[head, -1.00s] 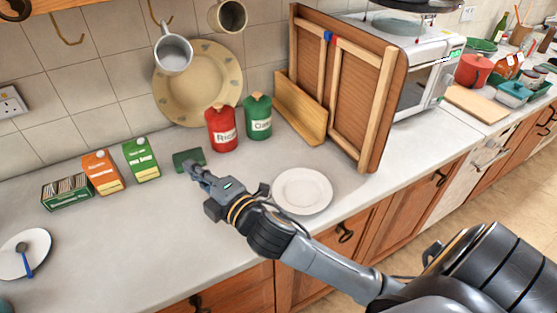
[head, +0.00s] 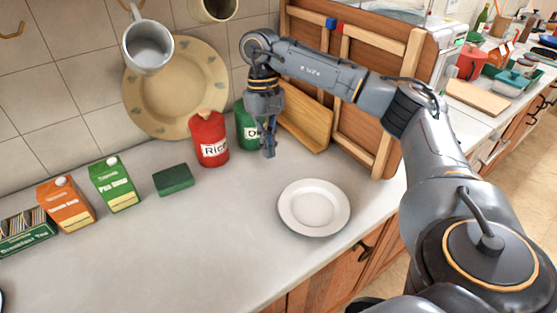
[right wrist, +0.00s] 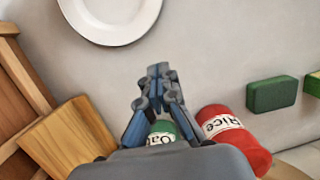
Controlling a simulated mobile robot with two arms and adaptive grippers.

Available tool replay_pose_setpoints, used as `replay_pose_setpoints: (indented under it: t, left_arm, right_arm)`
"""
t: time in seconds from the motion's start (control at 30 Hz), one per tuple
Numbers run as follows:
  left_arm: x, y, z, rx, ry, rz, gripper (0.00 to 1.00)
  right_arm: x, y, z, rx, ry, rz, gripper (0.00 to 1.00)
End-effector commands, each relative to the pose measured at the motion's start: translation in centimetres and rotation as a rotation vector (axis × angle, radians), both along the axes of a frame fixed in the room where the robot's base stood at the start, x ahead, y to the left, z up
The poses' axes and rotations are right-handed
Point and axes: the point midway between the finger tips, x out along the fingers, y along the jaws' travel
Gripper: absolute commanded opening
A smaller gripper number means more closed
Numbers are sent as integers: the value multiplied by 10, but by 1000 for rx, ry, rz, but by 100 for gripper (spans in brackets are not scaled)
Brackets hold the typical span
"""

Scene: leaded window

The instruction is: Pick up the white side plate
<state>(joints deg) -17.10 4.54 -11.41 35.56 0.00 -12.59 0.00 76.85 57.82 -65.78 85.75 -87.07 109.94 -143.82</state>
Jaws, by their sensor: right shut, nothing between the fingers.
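The white side plate (head: 313,207) lies flat and empty on the grey counter, near its front edge. In the right wrist view the plate (right wrist: 110,18) is at the top, partly cut off by the frame. My right gripper (head: 269,152) points down above the counter, behind and left of the plate and apart from it. In the right wrist view its fingertips (right wrist: 158,72) are together with nothing between them. My left gripper is not in view.
The red rice canister (head: 209,139) and the green canister (head: 245,128), partly hidden by my gripper, stand behind. A green block (head: 173,179), cartons (head: 115,185) and a wooden board (head: 305,120) are nearby. Counter left of the plate is clear.

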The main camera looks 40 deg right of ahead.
Motion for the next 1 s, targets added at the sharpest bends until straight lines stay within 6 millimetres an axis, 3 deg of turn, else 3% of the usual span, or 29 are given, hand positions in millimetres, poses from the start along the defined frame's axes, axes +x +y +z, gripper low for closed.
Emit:
replay_pose_setpoints:
  t: [0.1, 0.2, 0.5, 0.7, 1.0]
  left_arm:
    - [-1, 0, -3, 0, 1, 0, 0]
    - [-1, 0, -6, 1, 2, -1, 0]
    - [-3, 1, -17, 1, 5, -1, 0]
    - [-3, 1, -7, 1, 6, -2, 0]
    - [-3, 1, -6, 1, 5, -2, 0]
  right_arm:
    - [-8, -26, 9, -59, 31, 22, 0]
    - [-12, -32, 5, -75, 43, 29, 0]
    - [-25, -30, -42, -73, 47, 31, 0]
    - [-31, -29, -69, -74, 45, 29, 0]
    - [-35, -28, -85, -72, 40, 31, 0]
